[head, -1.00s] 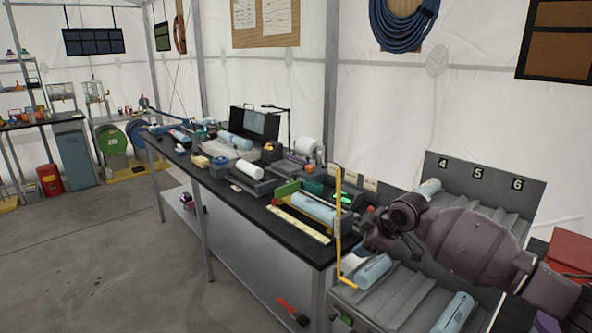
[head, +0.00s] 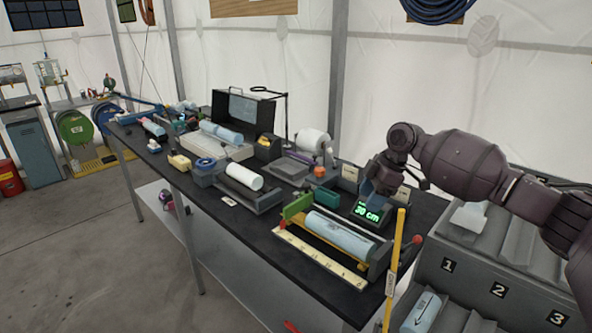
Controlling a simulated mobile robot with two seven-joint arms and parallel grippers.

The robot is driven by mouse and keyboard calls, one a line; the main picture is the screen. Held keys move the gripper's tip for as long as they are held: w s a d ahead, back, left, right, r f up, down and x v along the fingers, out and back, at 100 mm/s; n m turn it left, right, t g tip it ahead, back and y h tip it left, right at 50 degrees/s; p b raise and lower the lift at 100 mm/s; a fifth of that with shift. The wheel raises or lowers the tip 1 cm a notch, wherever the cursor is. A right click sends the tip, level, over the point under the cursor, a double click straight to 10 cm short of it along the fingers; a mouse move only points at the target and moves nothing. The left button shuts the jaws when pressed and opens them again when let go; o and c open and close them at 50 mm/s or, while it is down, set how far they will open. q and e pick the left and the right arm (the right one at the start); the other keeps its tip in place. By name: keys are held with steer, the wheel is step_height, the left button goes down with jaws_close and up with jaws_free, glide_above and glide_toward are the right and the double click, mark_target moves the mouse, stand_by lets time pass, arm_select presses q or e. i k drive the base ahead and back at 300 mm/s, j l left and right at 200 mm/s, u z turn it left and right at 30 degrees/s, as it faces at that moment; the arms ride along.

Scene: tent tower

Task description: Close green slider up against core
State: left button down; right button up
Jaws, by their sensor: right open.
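The green slider (head: 296,206) stands at the left end of a measuring tray on the black bench. The light blue core (head: 340,236) lies lengthwise in this tray, its left end close to the slider. I cannot tell if a gap is left between them. My left gripper is not in view.
A yellow ruler strip (head: 318,258) runs along the tray's front. A yellow upright post (head: 394,270) stands at the tray's right end. A grey cradle with a white roll (head: 244,177) is to the left. Numbered grey racks (head: 480,275) stand at the right.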

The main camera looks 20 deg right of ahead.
mark_target(306, 196)
steer(key=i+j, duration=0.1)
steer(key=i, duration=0.75)
